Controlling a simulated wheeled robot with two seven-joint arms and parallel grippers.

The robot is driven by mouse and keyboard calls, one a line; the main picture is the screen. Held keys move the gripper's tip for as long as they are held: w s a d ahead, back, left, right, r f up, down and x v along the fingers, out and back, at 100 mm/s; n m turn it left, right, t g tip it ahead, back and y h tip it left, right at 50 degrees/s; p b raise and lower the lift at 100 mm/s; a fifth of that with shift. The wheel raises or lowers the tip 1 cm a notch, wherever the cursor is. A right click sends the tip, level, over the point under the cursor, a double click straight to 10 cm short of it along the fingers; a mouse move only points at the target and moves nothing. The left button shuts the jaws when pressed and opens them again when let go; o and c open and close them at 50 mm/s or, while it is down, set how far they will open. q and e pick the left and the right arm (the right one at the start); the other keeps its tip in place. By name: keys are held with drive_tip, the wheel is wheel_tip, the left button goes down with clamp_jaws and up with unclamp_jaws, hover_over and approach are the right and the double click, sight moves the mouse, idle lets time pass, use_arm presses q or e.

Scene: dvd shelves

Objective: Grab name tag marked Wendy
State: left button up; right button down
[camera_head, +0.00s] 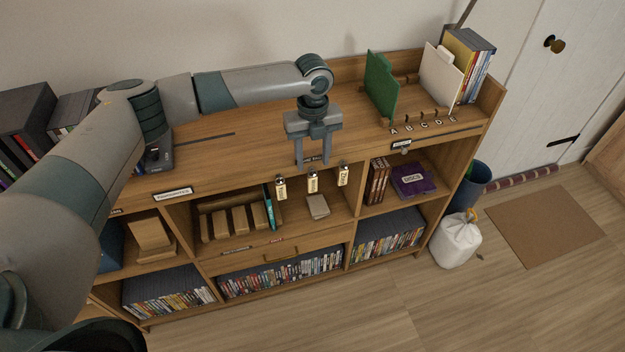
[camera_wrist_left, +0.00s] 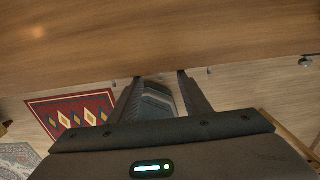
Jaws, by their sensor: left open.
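Three small name tags hang in a row from the front edge of the shelf top: a left tag (camera_head: 281,188), a middle tag (camera_head: 312,182) and a right tag (camera_head: 344,174). Their writing is too small to read, so I cannot tell which is marked Wendy. My left gripper (camera_head: 312,161) is open and empty, pointing down at the shelf's front edge, just above the middle tag. In the left wrist view its fingers (camera_wrist_left: 160,78) are apart below the wooden edge, and no tag can be made out there. My right gripper is not in view.
The wooden shelf top (camera_head: 230,150) is mostly clear. A green divider (camera_head: 381,86), a white divider (camera_head: 440,75) and lettered slots stand at its right. A purple box (camera_head: 412,180) and several DVDs fill compartments below. A white bag (camera_head: 456,240) stands on the floor.

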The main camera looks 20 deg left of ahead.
sight(313, 171)
use_arm(q)
drive_tip(key=shift+f, duration=1)
wheel_tip(313, 171, down, 4)
drive_tip(key=shift+f+p, duration=0.2)
drive_tip(key=shift+p, duration=0.7)
drive_tip(key=shift+f, duration=0.7)
drive_tip(key=shift+c, duration=0.6)
clamp_jaws()
